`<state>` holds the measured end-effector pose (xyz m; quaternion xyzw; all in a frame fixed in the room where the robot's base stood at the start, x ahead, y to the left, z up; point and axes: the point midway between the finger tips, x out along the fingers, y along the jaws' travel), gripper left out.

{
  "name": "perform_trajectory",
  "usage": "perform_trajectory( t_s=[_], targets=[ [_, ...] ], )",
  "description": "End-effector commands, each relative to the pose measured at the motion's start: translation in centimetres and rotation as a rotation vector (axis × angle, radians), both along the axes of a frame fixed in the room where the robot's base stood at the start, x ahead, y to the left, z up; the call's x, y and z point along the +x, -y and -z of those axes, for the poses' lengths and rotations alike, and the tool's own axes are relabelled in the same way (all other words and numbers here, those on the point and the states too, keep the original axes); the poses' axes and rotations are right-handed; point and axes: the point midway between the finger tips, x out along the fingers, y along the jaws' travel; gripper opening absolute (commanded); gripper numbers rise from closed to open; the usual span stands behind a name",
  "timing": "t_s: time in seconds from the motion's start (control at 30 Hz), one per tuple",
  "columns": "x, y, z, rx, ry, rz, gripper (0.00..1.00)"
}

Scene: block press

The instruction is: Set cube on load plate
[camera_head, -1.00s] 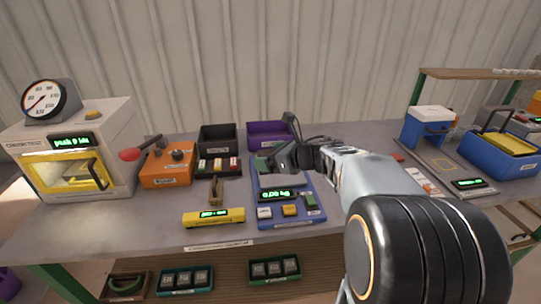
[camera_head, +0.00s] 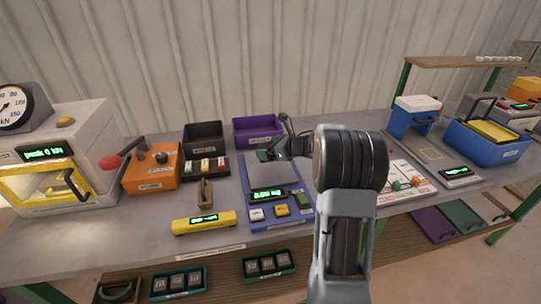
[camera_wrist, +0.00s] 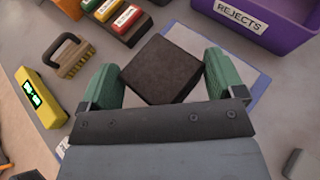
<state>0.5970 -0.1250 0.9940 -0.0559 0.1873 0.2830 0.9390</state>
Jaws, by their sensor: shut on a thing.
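My gripper (camera_wrist: 163,88) is shut on a dark brown cube (camera_wrist: 162,70), which sits tilted between its two green fingers in the wrist view. In the head view my gripper (camera_head: 268,155) is over the back of the blue scale (camera_head: 276,224), and the cube cannot be made out clearly. A pale grey plate (camera_wrist: 185,37) with a blue rim shows behind the cube in the wrist view. The scale has a green-lit display (camera_head: 267,195) at its front. I cannot tell whether the cube touches the plate.
The purple REJECTS bin (camera_head: 257,130) and a black bin (camera_head: 203,137) stand behind. A brush (camera_head: 205,193) and a yellow level (camera_head: 204,222) lie left of the scale. The orange box (camera_head: 152,171) and press (camera_head: 60,165) stand further left. A blue crate (camera_head: 487,143) is far right.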

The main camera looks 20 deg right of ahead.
Motion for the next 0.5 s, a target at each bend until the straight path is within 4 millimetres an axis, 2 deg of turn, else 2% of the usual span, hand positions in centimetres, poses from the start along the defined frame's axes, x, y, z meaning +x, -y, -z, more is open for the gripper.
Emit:
perform_trajectory(
  t_s=[0.33, 0.5],
  targets=[
    [0.9, 0.8, 1.3, 0.000, 0.001, 0.001, 0.51],
    [1.0, 0.9, 3.5, 0.002, -0.001, 0.000, 0.51]
  ],
)
